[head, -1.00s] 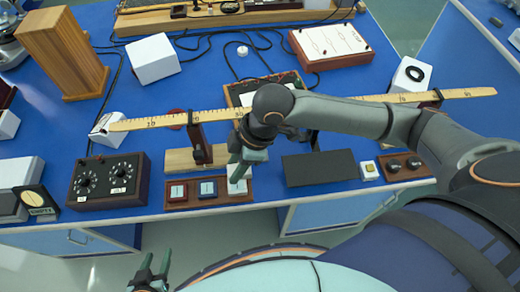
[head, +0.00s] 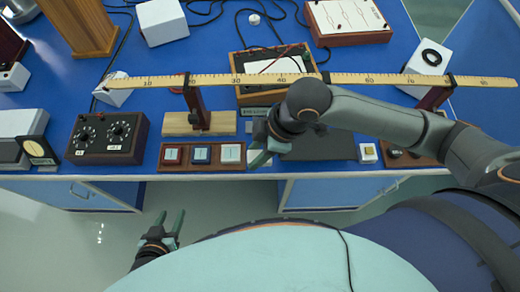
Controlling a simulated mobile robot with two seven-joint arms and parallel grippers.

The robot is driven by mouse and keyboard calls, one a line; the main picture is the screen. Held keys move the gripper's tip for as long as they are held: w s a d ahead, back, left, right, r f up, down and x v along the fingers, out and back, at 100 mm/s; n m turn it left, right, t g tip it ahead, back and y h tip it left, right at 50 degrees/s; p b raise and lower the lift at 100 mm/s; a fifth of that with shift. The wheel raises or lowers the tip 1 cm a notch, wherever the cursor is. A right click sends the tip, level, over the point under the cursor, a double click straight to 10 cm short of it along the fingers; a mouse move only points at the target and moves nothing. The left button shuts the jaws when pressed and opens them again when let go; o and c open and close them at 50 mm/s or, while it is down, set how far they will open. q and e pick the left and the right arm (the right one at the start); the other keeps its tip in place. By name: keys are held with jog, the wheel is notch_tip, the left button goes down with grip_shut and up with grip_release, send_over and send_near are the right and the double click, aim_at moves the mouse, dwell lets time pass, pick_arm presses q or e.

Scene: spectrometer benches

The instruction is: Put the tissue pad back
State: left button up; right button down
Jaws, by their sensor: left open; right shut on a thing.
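My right gripper (head: 260,160) is above the front edge of the blue bench, just right of a wooden tray (head: 202,168). It is shut on a small pale thing, which I take to be the tissue pad; the fingers hide most of it. My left gripper (head: 170,226) is open and empty, low in front of the bench above the floor.
A long ruler (head: 200,81) on upright holders spans the bench behind the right gripper. A black mat (head: 335,148) lies right of the gripper, partly under my arm. A small white box (head: 368,152) stands further right. A dial box (head: 107,138) is at the left.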

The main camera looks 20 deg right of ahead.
jog(key=w+f, duration=0.1)
jog(key=w+d+f, duration=0.1)
jog(key=f, duration=0.1)
jog(key=w+d+f, duration=0.1)
jog(key=w+f, duration=0.1)
jog(key=shift+f, duration=0.25)
jog(key=shift+w+f, duration=0.15)
jog(key=shift+f, duration=1.55)
jog(key=shift+f, duration=0.2)
jog(key=shift+c, duration=2.3)
grip_release()
jog(key=shift+r, duration=0.1)
jog(key=v, duration=1.2)
jog(key=shift+p, duration=0.3)
jog(key=shift+r, duration=0.1)
